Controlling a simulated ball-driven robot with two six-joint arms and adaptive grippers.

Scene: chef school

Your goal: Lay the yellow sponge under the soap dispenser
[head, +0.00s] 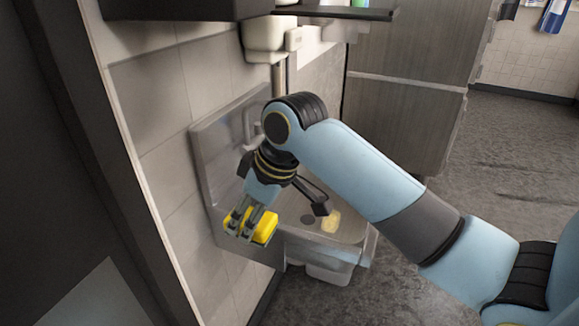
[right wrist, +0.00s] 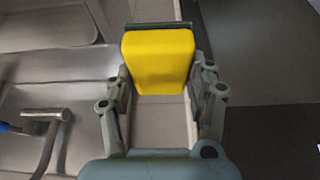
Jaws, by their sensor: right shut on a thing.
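The yellow sponge (head: 264,227), with a dark green layer on one edge, is between the fingers of my right gripper (head: 248,226), over the front left of the steel sink (head: 222,205). In the right wrist view the sponge (right wrist: 158,62) fills the gap between the fingertips (right wrist: 160,78), and the gripper is shut on it. A whitish box that looks like the soap dispenser (head: 264,35) is on the tiled wall above and behind the sink, apart from the sponge. My left gripper is out of view.
A pale yellow piece (head: 331,221) lies in the sink basin near the drain (head: 308,219). A tap (right wrist: 50,135) rises left of the gripper in the right wrist view. A dark shelf (head: 345,13) and wooden cabinets (head: 405,110) stand behind. Floor at right is clear.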

